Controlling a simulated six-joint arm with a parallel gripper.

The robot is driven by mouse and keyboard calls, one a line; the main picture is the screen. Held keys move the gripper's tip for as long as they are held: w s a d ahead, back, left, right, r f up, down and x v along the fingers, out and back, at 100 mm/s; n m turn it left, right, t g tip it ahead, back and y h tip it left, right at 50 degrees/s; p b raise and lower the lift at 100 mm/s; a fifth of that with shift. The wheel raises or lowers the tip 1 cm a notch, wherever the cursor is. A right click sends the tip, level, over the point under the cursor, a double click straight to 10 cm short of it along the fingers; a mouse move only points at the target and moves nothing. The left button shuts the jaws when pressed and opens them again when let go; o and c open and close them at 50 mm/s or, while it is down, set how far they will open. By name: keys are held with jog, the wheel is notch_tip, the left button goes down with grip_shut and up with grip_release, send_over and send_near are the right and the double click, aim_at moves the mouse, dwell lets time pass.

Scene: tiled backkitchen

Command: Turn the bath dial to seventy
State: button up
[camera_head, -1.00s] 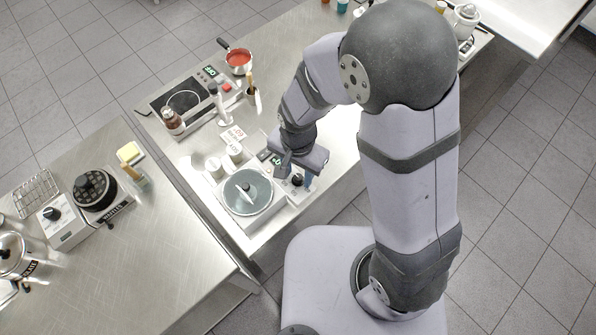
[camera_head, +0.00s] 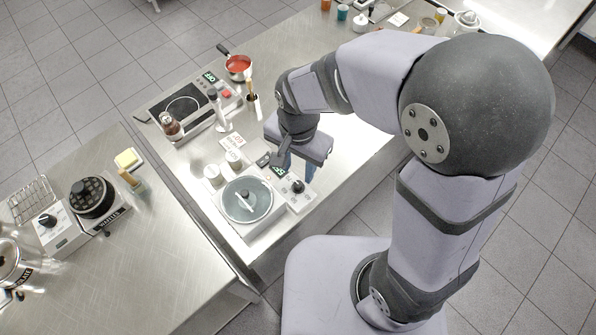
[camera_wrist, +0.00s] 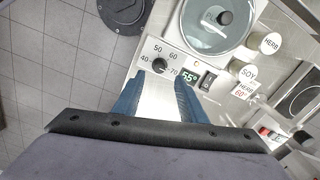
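The bath (camera_head: 225,207) is a white box with a round clear-lidded pot, on the steel counter in the head view. It also shows at the top of the wrist view (camera_wrist: 181,52). Its black dial (camera_head: 297,187) is uncovered, ringed by 40, 50, 60 and 70 in the wrist view (camera_wrist: 159,66). The pointer's exact direction is too small to tell. The green display (camera_head: 278,171) reads about 55°, also in the wrist view (camera_wrist: 190,76). My gripper (camera_head: 298,171) is open and empty, its blue fingers apart from the dial. The dial appears between and just beyond the fingertips (camera_wrist: 160,79).
A black switch (camera_wrist: 207,80) sits beside the display. Jars labelled SOY (camera_wrist: 248,74) and HERB (camera_wrist: 270,43) stand near a card (camera_wrist: 246,90) reading HERB 60°. A hob (camera_head: 185,104) and red-filled pan (camera_head: 238,66) are farther back. The counter right of my gripper is clear.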

aim_at(299, 184)
jog(key=shift+r, duration=0.2)
jog(key=shift+w+f+m+b, duration=0.1)
jog(key=shift+f+m+b, duration=0.15)
jog(key=shift+m+b, duration=0.45)
jog(key=shift+f+m+b, duration=0.1)
jog(key=shift+m+b, duration=1.1)
jog(key=shift+d+r+m+b, duration=0.15)
jog(key=shift+m+b, duration=0.1)
jog(key=shift+m, duration=0.25)
jog(key=shift+r+m+b, duration=0.15)
jog(key=shift+m+b, duration=0.05)
jog(key=shift+m, duration=0.3)
jog(key=shift+f+p, duration=0.55)
jog(key=shift+f, duration=3.1)
grip_shut()
